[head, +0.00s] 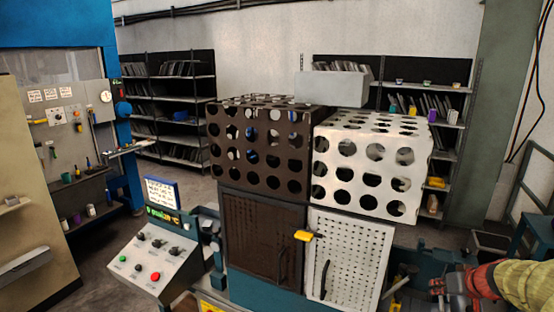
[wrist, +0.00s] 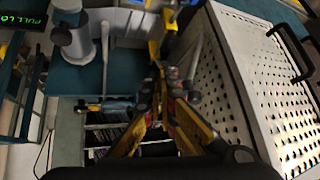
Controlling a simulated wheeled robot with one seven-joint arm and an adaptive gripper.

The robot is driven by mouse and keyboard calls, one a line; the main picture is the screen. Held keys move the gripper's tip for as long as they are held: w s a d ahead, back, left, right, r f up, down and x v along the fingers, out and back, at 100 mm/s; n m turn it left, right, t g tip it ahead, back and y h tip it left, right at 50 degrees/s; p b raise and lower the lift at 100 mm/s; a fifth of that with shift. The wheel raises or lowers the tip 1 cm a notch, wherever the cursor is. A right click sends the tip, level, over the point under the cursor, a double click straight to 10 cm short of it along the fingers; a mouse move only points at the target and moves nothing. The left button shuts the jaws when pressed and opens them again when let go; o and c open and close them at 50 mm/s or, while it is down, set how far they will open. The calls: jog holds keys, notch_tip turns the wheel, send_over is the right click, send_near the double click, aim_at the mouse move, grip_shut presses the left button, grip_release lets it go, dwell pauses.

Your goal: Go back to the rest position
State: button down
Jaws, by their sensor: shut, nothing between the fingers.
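My gripper (wrist: 167,80) is in the middle of the wrist view, its yellow and dark fingers drawn together with nothing between them. In the head view, my arm in a yellow sleeve with a red cuff enters at the lower right, and the gripper (head: 437,287) is at its left end, small and partly unclear. It is right of the white perforated door (head: 345,258), which also fills the right of the wrist view (wrist: 255,80). A dark perforated door (head: 260,235) is left of the white one. A yellow piece (head: 303,236) sits near their shared edge.
A dark perforated box (head: 258,145) and a white one (head: 372,160) stand above the doors. A control panel (head: 155,258) with buttons is at left. Shelves (head: 168,105) line the back wall. In the wrist view, a pale post and bench parts are close to the left of the gripper.

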jog(key=s+a+f+m+g+y, duration=0.2)
jog(key=s+a+m+g, duration=0.1)
jog(key=s+a, duration=0.8)
jog(key=s+a+r+n+b, duration=0.2)
jog(key=s+a+r, duration=0.1)
jog(key=s+a, duration=0.5)
jog(key=s+a+r+n+h+b, duration=0.1)
jog(key=s+a+r+n+b, duration=0.2)
jog(key=s+a, duration=0.4)
jog(key=shift+s+a+r+t+h, duration=0.15)
jog(key=shift+s+a+t+h, duration=0.2)
jog(key=shift+a, duration=3.2)
